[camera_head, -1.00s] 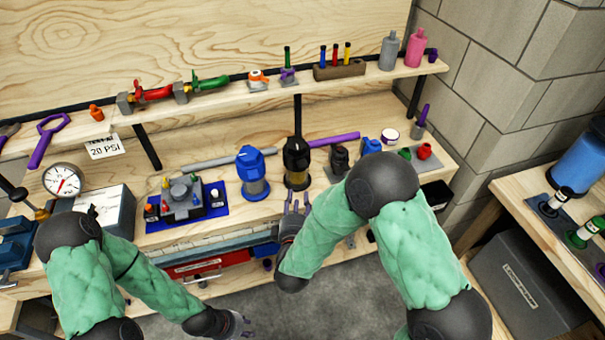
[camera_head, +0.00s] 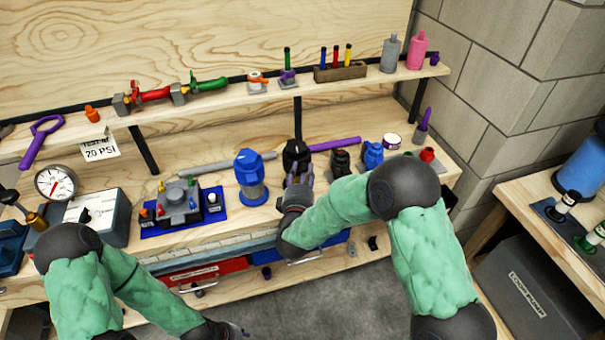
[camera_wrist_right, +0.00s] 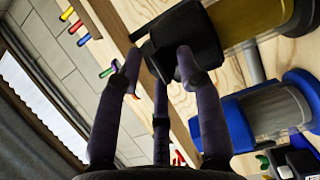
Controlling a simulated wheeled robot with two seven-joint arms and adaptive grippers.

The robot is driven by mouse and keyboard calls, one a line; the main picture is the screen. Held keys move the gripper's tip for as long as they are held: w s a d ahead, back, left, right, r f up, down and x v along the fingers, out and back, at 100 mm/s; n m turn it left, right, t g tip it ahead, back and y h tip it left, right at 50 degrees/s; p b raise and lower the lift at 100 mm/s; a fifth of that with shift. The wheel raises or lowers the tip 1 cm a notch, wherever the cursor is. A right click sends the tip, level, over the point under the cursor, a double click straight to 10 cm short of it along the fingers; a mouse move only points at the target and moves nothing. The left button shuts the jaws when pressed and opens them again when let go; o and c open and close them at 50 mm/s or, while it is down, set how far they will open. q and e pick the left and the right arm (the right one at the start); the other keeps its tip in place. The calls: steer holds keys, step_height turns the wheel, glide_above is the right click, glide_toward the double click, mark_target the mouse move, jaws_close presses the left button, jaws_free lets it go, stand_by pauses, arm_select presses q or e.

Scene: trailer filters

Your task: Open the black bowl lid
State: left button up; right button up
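The black-topped filter unit stands on the bench in the head view, with its black top (camera_head: 296,154) showing above my right gripper (camera_head: 299,184). The gripper hides most of its lower part. In the right wrist view, its black part (camera_wrist_right: 176,35) and gold bowl (camera_wrist_right: 236,20) lie sideways in the picture. My right gripper (camera_wrist_right: 159,68) is open there, its fingers spread, with one fingertip overlapping the black part; contact cannot be told. My left gripper (camera_head: 238,331) is low at the bottom edge, away from the bench top, and its opening cannot be told.
A blue filter unit (camera_head: 250,176) stands just left of the black one, and also shows in the wrist view (camera_wrist_right: 268,108). A smaller black unit (camera_head: 340,161) and a blue one (camera_head: 370,156) stand to the right. A shelf (camera_head: 216,103) runs above.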

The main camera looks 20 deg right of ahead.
steer(key=shift+w+d, duration=0.1)
steer(key=shift+w, duration=0.15)
jaws_close()
steer(key=shift+r, duration=0.1)
